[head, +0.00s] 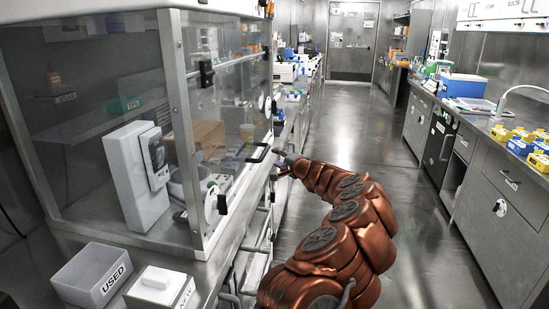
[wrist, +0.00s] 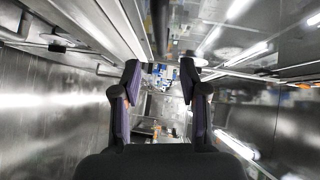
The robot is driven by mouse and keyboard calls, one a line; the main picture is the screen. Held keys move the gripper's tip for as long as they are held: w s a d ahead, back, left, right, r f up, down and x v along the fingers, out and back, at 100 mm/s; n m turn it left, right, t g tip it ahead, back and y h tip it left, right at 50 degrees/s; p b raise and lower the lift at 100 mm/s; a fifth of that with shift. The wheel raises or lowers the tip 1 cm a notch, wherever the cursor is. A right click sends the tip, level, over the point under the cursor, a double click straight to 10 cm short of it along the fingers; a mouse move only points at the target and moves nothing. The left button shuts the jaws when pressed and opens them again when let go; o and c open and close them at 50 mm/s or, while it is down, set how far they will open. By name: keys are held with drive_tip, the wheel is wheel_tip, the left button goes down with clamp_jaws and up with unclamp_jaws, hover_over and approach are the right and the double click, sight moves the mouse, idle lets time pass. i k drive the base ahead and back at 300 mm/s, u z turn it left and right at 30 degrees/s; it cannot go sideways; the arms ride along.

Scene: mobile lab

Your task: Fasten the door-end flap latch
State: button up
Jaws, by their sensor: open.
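A clear-sided cabinet (head: 178,60) stands at the left in the head view. Its front flap carries a black bar handle (head: 257,153). Toward the far door, a white disc with a small black latch (head: 274,107) sits at the flap's far end. A similar near-end latch (head: 222,204) hangs by another white disc. I cannot tell whether the far latch is fastened. My gripper (head: 284,166) is just right of the handle, below the far latch. In the wrist view my gripper (wrist: 160,82) has its fingers apart, with nothing between them. A dark bar crosses the top middle there.
A white USED bin (head: 92,275) and a lidded white box (head: 160,288) stand at the near left. The aisle floor (head: 350,130) is clear up to the far door (head: 353,40). A bench (head: 470,125) with bottles and racks runs along the right.

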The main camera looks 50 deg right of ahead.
sight(221, 204)
drive_tip(key=u, duration=0.05)
drive_tip(key=k, duration=1)
drive_tip(key=z, duration=0.05)
